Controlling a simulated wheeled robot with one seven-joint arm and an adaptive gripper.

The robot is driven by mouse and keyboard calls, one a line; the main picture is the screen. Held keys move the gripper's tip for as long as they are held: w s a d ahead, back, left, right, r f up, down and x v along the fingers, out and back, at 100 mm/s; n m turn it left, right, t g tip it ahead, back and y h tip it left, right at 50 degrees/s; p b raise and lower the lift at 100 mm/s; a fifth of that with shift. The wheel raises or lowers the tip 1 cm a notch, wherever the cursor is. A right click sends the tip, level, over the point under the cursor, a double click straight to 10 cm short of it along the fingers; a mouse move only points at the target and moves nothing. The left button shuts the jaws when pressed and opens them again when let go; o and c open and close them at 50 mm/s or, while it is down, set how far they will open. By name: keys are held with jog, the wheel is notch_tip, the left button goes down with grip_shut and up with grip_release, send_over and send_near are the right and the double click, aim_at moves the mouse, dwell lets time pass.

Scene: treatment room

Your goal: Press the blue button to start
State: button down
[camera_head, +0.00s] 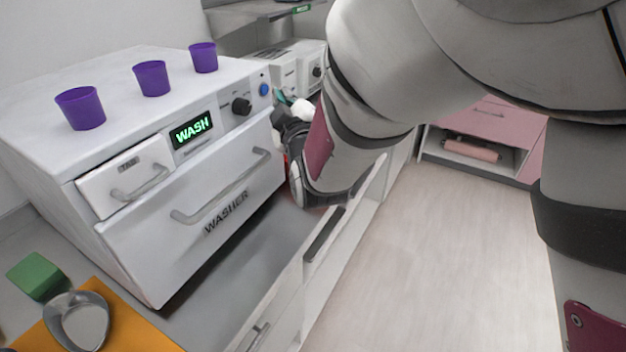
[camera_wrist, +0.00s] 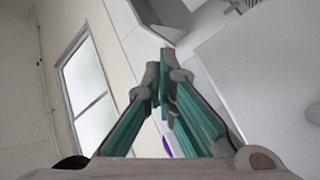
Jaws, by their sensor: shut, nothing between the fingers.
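The white washer (camera_head: 170,240) stands on the grey counter at the left in the head view, its display reading WASH. The blue button (camera_head: 264,89) is on the upper right of its front panel, beside a black knob (camera_head: 241,106). My gripper (camera_head: 281,98) is shut and empty, just right of the blue button and apart from it as far as I can tell. My arm hides part of the area behind. In the wrist view my gripper's teal fingers (camera_wrist: 163,80) are together at the tips. The blue button cannot be made out there.
Purple cups (camera_head: 152,78) stand on the washer top. A second white machine (camera_head: 290,65) stands behind my gripper. A green block (camera_head: 38,275) and a metal bowl (camera_head: 78,318) on an orange mat (camera_head: 130,335) are at lower left. The floor at right is clear.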

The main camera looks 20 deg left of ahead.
jog(key=shift+s+a+f, duration=0.15)
jog(key=shift+s+a, duration=0.25)
jog(key=shift+a, duration=0.4)
jog(key=shift+a, duration=0.3)
dwell(0.5)
jog(key=shift+w+d+f, duration=0.1)
jog(key=shift+w+d, duration=0.05)
jog(key=shift+d, duration=0.7)
jog(key=d, duration=0.5)
jog(key=shift+d+b, duration=0.1)
jog(key=shift+b, duration=0.3)
